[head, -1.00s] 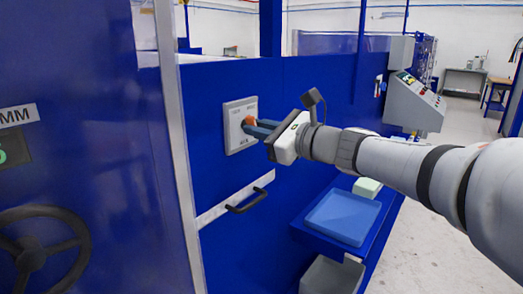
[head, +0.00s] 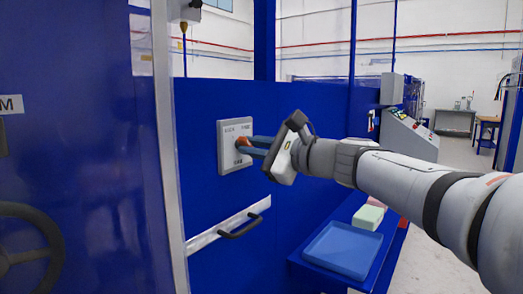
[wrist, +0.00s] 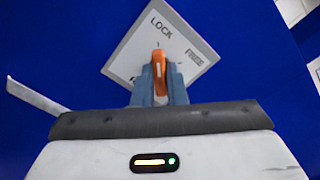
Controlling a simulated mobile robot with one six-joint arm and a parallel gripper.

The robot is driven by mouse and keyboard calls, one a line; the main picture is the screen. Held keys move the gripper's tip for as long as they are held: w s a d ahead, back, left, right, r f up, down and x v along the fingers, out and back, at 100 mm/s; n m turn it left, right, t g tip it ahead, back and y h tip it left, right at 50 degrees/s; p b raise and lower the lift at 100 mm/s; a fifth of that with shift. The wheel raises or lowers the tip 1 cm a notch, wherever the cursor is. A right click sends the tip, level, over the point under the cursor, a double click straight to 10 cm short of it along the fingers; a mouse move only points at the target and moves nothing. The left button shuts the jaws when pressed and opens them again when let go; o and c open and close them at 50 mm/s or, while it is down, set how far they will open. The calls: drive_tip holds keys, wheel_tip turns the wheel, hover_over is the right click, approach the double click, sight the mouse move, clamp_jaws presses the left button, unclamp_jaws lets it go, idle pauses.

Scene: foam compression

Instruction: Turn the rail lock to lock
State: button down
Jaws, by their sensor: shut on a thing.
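The rail lock is a light grey square plate (head: 226,161) on the blue panel, with an orange knob (head: 241,141) at its middle. LOCK is printed at the plate's top left and FREE at its top right. In the wrist view the plate (wrist: 128,58) looks turned, with the orange knob (wrist: 160,64) pointing up between LOCK and FREE. My gripper (head: 248,146) reaches in from the right, its blue-grey fingers shut on the knob.
A black handle (head: 240,227) on a pale strip (head: 205,238) sits below the lock. A blue tray (head: 340,250) and a pale green block (head: 368,217) are at lower right. A dark handwheel (head: 30,255) is at far left. The panel around the lock is clear.

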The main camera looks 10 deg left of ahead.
drive_tip(key=shift+r, duration=0.1)
drive_tip(key=c, duration=1.5)
unclamp_jaws()
drive_tip(key=shift+o, duration=0.2)
drive_tip(key=v, duration=0.7)
drive_tip(key=shift+s+d, duration=0.2)
drive_tip(key=shift+d, duration=0.1)
drive_tip(key=s+d+f+n+g+h+p, duration=0.2)
drive_tip(key=s+d+f+n+h+p, duration=0.4)
drive_tip(key=d+f, duration=0.5)
drive_tip(key=s+d+f+n+g+h+p, duration=0.2)
drive_tip(key=s+d+f+n+h+p, duration=0.5)
drive_tip(key=s+d+f+h, duration=0.3)
wheel_tip(320, 180, down, 2)
drive_tip(key=d, duration=0.2)
drive_tip(key=shift+s+d+f+h, duration=0.15)
drive_tip(key=shift+s+d+h, duration=0.15)
drive_tip(key=shift+s+d, duration=0.05)
